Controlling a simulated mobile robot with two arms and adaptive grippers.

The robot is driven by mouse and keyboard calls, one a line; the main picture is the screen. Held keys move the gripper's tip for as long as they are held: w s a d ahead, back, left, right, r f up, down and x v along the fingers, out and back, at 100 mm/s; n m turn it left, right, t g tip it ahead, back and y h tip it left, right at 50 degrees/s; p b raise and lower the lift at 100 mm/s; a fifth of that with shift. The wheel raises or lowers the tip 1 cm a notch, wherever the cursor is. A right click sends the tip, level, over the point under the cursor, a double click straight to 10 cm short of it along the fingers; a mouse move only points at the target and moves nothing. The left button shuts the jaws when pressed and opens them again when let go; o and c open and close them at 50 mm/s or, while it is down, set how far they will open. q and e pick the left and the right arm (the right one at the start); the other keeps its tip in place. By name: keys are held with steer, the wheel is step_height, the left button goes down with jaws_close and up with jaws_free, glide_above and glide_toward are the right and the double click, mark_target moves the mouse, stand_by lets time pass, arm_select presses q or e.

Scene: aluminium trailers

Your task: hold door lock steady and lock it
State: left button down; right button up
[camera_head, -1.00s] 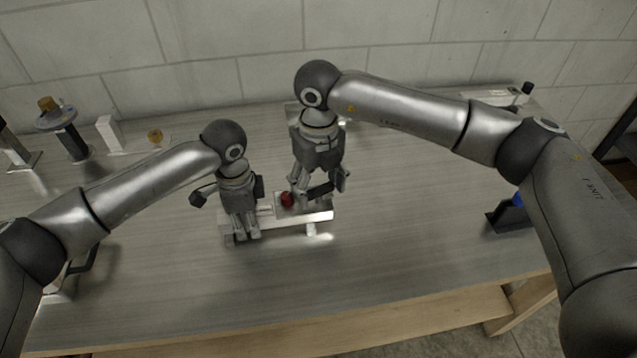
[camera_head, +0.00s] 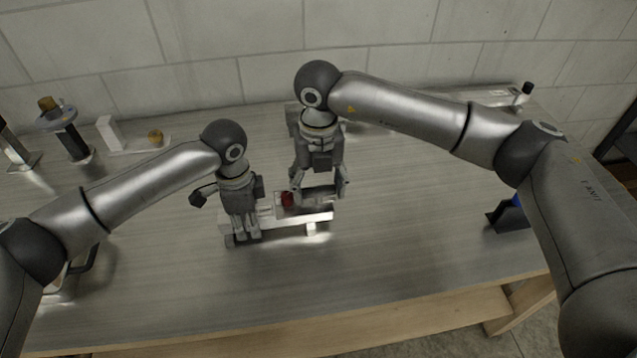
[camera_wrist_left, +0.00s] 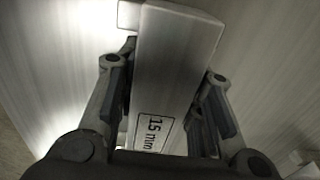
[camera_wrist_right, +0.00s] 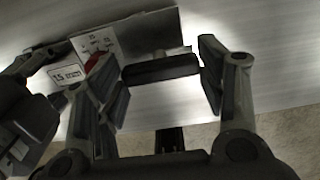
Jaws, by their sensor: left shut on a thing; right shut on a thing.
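The door lock (camera_head: 290,220) is a pale metal bar assembly on the workbench, with a printed "15 mm" label on its bar (camera_wrist_left: 172,62) in the left wrist view. My left gripper (camera_head: 243,236) is shut around the bar's left part, one finger on each side. A red part (camera_head: 287,200) sits near the middle, and it also shows in the right wrist view (camera_wrist_right: 98,66). The handle's mounting is partly hidden.
Stands (camera_head: 70,140) and a small white block (camera_head: 108,132) are at the back left. A dark holder with a blue part (camera_head: 508,214) stands at the right. A block wall (camera_head: 420,40) is behind.

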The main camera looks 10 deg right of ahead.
mark_target(319, 188)
steer(key=shift+w, duration=0.1)
steer(key=o, duration=1)
step_height(319, 188, up, 12)
arm_select(q)
steer(key=c, duration=0.9)
jaws_free()
